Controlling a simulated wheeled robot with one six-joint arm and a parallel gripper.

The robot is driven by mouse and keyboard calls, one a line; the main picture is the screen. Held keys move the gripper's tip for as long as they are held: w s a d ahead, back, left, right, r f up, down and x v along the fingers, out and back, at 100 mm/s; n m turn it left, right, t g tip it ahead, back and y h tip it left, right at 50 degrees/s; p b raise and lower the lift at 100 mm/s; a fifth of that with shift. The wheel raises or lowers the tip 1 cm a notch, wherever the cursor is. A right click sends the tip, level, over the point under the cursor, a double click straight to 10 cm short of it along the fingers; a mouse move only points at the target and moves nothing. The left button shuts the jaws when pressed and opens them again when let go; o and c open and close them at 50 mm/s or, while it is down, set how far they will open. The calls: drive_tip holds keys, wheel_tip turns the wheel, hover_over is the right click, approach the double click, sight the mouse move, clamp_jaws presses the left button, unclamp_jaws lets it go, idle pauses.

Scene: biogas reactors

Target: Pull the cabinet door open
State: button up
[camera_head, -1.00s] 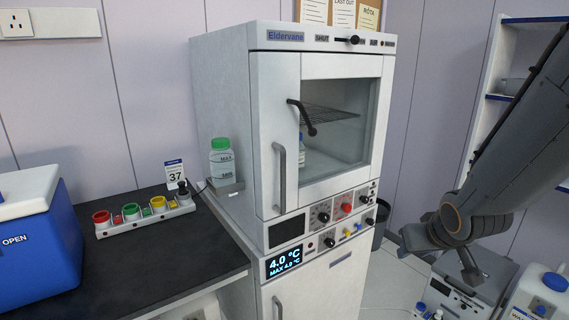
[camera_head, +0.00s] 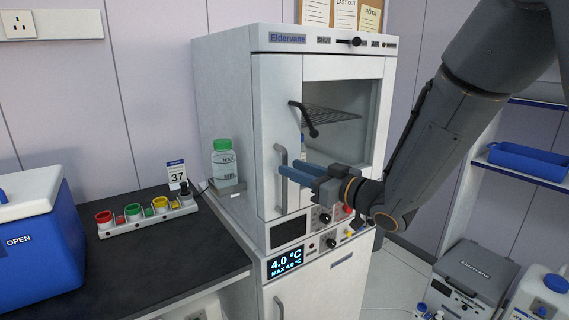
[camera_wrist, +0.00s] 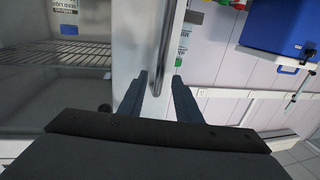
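The white cabinet (camera_head: 222,110) labelled Eldervane stands in the middle of the head view. Its door (camera_head: 267,120) has a glass window and looks shut. A grey vertical bar handle (camera_head: 280,200) is on the door's left side, and a black lever (camera_head: 304,118) is higher up at the window. My gripper (camera_head: 294,167) is at the bar handle, its blue fingers reaching in from the right. In the wrist view the handle (camera_wrist: 171,45) runs down between the open fingers (camera_wrist: 160,76). I cannot tell whether a finger touches it.
A dark counter (camera_head: 165,245) to the left holds a rack of coloured pots (camera_head: 145,214) and a blue cooler (camera_head: 40,250). A green-capped bottle (camera_head: 222,160) sits on the cabinet's side shelf. A grey case (camera_head: 475,275) and a white container (camera_head: 545,295) stand at lower right.

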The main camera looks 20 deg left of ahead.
drive_tip(key=shift+p+x, duration=0.5)
drive_tip(key=shift+x, duration=1.65)
drive_tip(key=shift+c, duration=0.4)
clamp_jaws()
